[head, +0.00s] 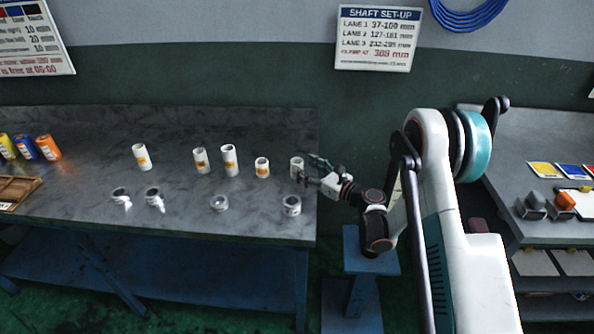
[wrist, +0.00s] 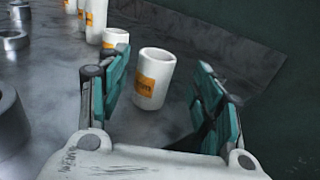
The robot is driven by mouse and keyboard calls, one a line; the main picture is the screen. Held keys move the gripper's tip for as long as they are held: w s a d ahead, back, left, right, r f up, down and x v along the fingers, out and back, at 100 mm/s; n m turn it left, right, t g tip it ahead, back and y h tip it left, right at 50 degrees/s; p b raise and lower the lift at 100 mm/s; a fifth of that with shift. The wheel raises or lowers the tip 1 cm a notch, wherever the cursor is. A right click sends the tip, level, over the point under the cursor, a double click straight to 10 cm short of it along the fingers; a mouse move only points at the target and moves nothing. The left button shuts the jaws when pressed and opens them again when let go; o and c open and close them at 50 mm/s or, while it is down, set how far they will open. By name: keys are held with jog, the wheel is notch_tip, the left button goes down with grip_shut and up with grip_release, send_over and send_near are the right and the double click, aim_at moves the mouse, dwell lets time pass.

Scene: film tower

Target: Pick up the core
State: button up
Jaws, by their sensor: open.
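Several white hollow cores with orange labels stand upright in a row on the grey bench. The rightmost core (head: 296,166) is at the bench's right end, right by my gripper (head: 312,172). In the wrist view this core (wrist: 153,80) stands between the two teal-padded fingers of my gripper (wrist: 160,95), ahead of them. The fingers are open, with a gap on each side of the core.
Other cores stand to the left, the nearest one (head: 262,167) close by. Metal rings lie along the front, one (head: 291,206) near the right corner. The bench (head: 180,225) ends just right of the core. Coloured rolls (head: 48,147) stand far left.

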aim_at(302, 166)
jog(key=b+x, duration=0.1)
jog(key=x, duration=0.3)
jog(key=shift+s+a, duration=0.15)
jog(key=shift+a, duration=0.05)
jog(key=shift+r, duration=0.1)
jog(key=c, duration=1.2)
jog(key=shift+o, duration=0.2)
notch_tip(302, 166, up, 20)
jog(key=p, duration=0.6)
jog(key=shift+p, duration=0.3)
